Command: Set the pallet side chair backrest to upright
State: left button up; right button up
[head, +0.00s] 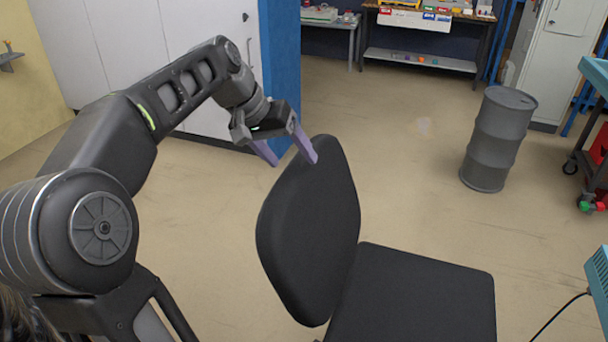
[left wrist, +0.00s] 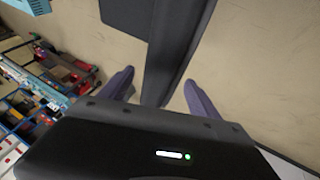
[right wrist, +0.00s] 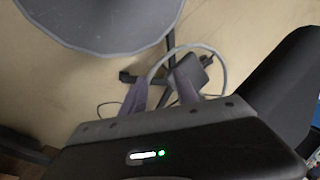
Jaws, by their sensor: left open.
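The black chair has a seat (head: 415,300) and a tall rounded backrest (head: 310,235) rising at the seat's left side. The backrest's exact tilt is hard to judge. My left gripper (head: 294,161) is open at the backrest's top edge, one finger on each side. In the left wrist view the backrest (left wrist: 176,48) runs edge-on into the gap between the fingers, with the seat (left wrist: 125,14) beyond; contact cannot be told. My right gripper (right wrist: 162,88) shows only in the right wrist view, its fingers apart with nothing held between them.
A grey barrel (head: 498,138) stands at the right on open floor. A workbench (head: 425,35) is at the back, a red cart (head: 590,165) at the right edge. In the right wrist view a dark round surface (right wrist: 95,22) and a grey cable (right wrist: 222,75) show.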

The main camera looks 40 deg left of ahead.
pick_arm(q)
jog(key=x, duration=0.7)
jog(key=shift+f, duration=0.15)
jog(key=shift+c, duration=0.5)
grip_shut()
dwell(0.3)
